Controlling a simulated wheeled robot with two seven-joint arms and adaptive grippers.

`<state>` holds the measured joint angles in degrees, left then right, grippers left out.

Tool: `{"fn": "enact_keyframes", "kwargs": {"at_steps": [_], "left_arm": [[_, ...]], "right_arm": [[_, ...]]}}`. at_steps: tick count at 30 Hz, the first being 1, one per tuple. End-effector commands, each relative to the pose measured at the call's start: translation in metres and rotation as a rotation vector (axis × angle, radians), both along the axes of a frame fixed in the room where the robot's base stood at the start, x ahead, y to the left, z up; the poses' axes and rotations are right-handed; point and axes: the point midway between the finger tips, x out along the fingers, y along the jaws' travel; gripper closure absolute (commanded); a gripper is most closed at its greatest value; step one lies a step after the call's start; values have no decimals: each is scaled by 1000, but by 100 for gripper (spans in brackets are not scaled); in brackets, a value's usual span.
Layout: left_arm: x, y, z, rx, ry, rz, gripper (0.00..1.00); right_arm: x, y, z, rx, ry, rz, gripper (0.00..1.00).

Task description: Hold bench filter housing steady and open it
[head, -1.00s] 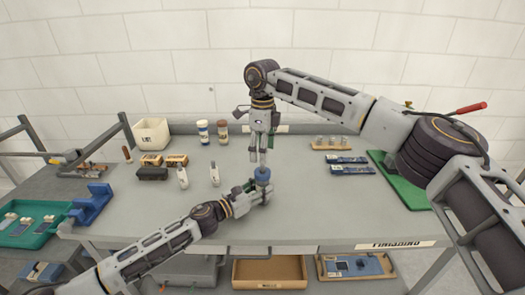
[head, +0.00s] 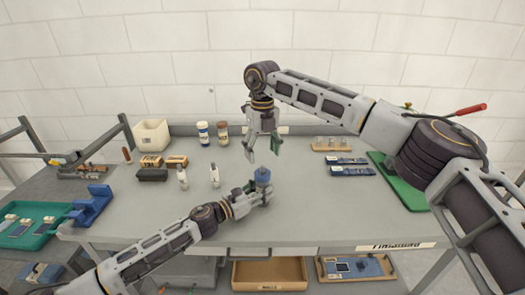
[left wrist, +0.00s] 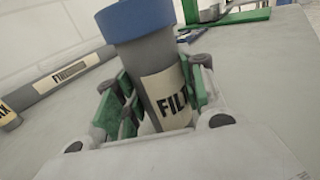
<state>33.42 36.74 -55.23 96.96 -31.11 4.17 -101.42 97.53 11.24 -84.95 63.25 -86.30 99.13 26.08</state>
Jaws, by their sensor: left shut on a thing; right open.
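The filter housing is a grey cylinder with a blue cap (head: 262,175) and stands near the middle of the bench in the head view. In the left wrist view its grey body (left wrist: 165,95) carries a cream label with part of a word, "FIL", and the blue cap is on top. My left gripper (head: 258,192) is shut on the body from the left and front, below the cap. Its green-padded fingers (left wrist: 153,100) press both sides of the body. My right gripper (head: 264,150) is open and empty above and behind the cap, pointing down and apart from it.
Two small white bottles (head: 198,178), dark and tan blocks and a white bin (head: 151,134) stand left on the bench. Two jars (head: 203,132) stand behind. Blue parts (head: 350,166) and a green mat (head: 400,182) lie right. The bench front is clear.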

Motion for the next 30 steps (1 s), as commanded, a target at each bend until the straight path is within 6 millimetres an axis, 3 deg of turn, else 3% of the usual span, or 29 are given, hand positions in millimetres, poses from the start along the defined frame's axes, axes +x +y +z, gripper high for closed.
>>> {"fn": "enact_keyframes", "kwargs": {"at_steps": [30], "left_arm": [[0, 0, 0, 1, 1, 0, 100]], "right_arm": [[0, 0, 0, -1, 1, -835, 32]]}}
